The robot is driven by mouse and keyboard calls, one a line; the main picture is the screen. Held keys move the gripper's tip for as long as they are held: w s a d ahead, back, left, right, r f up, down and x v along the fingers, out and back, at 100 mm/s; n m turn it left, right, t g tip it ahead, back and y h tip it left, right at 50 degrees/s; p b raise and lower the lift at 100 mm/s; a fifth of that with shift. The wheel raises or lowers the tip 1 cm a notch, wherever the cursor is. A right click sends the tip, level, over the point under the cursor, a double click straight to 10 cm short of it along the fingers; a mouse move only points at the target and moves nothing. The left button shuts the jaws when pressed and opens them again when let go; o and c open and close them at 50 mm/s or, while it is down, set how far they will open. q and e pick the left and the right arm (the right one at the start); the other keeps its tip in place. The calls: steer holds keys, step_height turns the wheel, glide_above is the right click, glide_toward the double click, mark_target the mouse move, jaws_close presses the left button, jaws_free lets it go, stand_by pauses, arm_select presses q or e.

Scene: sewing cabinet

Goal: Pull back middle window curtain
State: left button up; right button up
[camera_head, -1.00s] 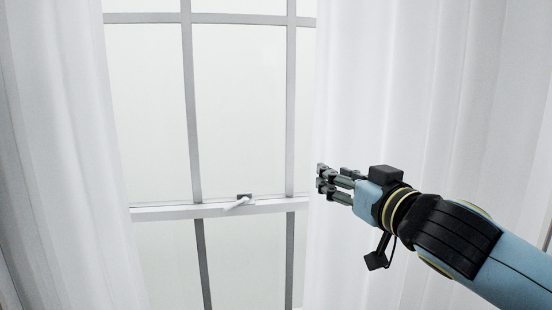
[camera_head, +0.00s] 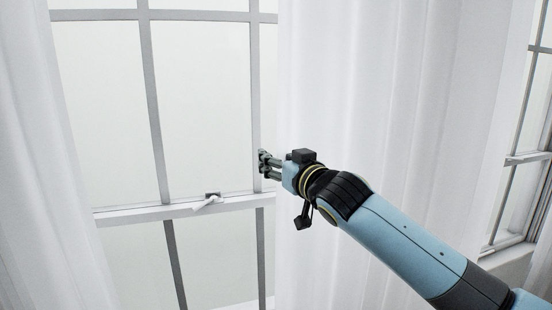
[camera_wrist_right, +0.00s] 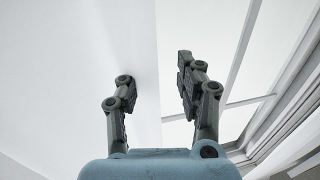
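A white curtain (camera_head: 410,90) hangs in folds right of the window (camera_head: 200,100). Another white curtain (camera_head: 30,150) hangs on its left. My right gripper (camera_head: 262,164) is at the left edge of the right-hand curtain, its fingertips just past that edge, over the window's upright bar. In the right wrist view my right gripper (camera_wrist_right: 155,70) has its fingers apart, one in front of the white curtain (camera_wrist_right: 70,60), the other over the window side, with the curtain's edge showing between them. Whether the fingers touch the cloth is unclear. My left gripper is not in view.
A small latch (camera_head: 208,201) sits on the window's horizontal rail (camera_head: 140,214). A second window (camera_head: 535,120) with a sill shows at the far right, beyond the right-hand curtain. No loose objects stand near the gripper.

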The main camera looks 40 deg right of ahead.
jaws_close()
steer(key=shift+f, duration=0.1)
stand_by(0.3)
steer(key=shift+d, duration=0.15)
